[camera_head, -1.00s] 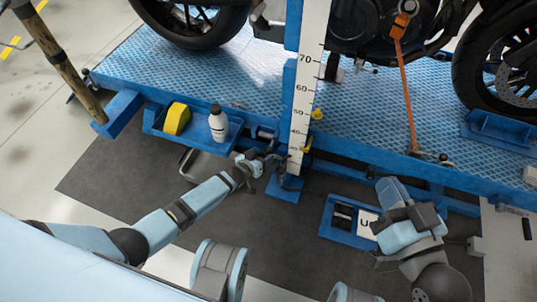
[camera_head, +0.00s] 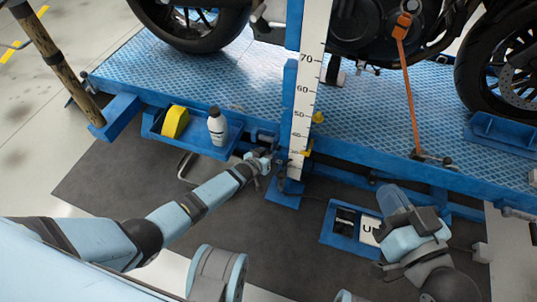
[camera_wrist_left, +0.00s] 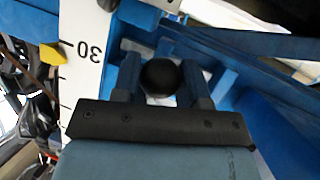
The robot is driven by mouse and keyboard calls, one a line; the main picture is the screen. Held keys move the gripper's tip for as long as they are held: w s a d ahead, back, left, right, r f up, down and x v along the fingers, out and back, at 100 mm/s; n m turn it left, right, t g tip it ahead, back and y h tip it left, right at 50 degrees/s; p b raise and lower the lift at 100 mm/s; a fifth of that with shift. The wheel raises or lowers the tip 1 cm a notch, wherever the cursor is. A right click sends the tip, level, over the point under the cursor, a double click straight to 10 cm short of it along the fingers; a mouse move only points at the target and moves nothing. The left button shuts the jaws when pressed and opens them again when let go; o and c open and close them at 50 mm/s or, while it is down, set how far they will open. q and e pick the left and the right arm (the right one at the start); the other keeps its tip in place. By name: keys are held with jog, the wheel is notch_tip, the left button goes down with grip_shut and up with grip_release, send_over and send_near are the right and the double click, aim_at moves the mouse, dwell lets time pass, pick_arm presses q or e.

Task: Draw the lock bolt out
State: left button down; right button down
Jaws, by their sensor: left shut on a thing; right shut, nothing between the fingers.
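A round black knob (camera_wrist_left: 159,77), which looks like the end of the lock bolt, sits between the fingers of my left gripper (camera_wrist_left: 160,85) in the left wrist view. My left gripper is shut on it. In the head view my left gripper (camera_head: 270,163) is at the foot of the blue lift post, left of the white scale (camera_head: 305,105). The bolt's shaft is hidden, so I cannot tell how far it is out. My right gripper (camera_head: 391,197) is shut and empty, low at the right, near the blue box.
The blue lift platform (camera_head: 250,85) carries a motorcycle (camera_head: 375,30). A blue tray (camera_head: 160,125) on its edge holds a yellow block (camera_head: 175,121) and a white bottle (camera_head: 217,126). A blue box (camera_head: 340,240) with a "U" label lies on the dark mat (camera_head: 130,180).

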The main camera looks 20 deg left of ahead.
pick_arm(q)
jog(key=a, duration=0.5)
jog(key=shift+w+a, duration=0.1)
jog(key=shift+a, duration=0.1)
pick_arm(e)
jog(key=shift+s, duration=0.1)
pick_arm(q)
jog(key=c, duration=0.7)
grip_release()
jog(key=shift+a, duration=0.1)
pick_arm(e)
jog(key=shift+a, duration=0.1)
pick_arm(q)
jog(key=shift+p, duration=0.3)
jog(key=p+v, duration=0.7)
jog(key=v, duration=0.7)
pick_arm(e)
notch_tip(320, 180, up, 10)
jog(key=m+t, duration=0.1)
jog(key=t, duration=0.2)
jog(key=shift+s+d+f+t, duration=0.15)
jog(key=shift+s+d+t, duration=0.1)
jog(key=shift+d+t, duration=0.1)
